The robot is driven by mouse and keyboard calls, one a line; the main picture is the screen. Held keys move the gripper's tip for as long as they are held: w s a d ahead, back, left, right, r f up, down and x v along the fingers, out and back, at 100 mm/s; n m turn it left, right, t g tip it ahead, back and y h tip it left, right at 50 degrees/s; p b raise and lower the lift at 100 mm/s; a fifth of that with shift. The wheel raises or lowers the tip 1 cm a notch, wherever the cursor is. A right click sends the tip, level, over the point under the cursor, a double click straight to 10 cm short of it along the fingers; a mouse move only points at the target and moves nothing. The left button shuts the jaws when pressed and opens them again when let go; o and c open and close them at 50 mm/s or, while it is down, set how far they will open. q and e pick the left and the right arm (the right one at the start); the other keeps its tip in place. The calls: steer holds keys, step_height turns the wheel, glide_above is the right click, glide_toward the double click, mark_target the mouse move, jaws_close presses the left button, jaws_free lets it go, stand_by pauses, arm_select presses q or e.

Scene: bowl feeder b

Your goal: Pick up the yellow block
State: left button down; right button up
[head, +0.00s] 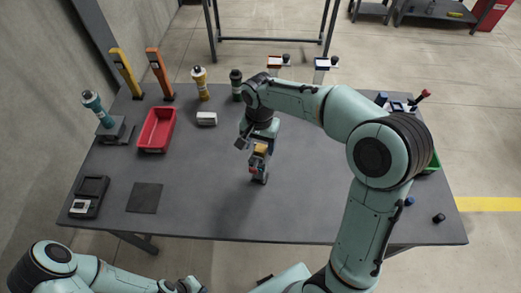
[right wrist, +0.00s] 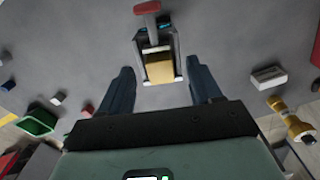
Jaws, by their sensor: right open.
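The yellow block (right wrist: 160,68) sits in a small grey holder (right wrist: 143,44) with a red-topped part at its far end, in the right wrist view. In the head view the block (head: 261,148) shows near the middle of the table, partly hidden by my gripper. My right gripper (right wrist: 161,68) is open, with one dark finger on each side of the block and a gap to both. In the head view it (head: 256,143) is above the holder, pointing down. My left arm is at the bottom left of the head view; its gripper is not visible.
A red bin (head: 157,129), a white box (head: 206,119) and several upright tools stand along the back left. A black tray (head: 90,196) and dark mat (head: 145,198) lie at the left. A green bin (head: 433,164) is at the right. The table's front middle is clear.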

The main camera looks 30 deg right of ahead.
mark_target(259, 149)
steer(key=shift+f, duration=0.7)
steer(key=c, duration=1.1)
arm_select(q)
steer(key=shift+f, duration=0.1)
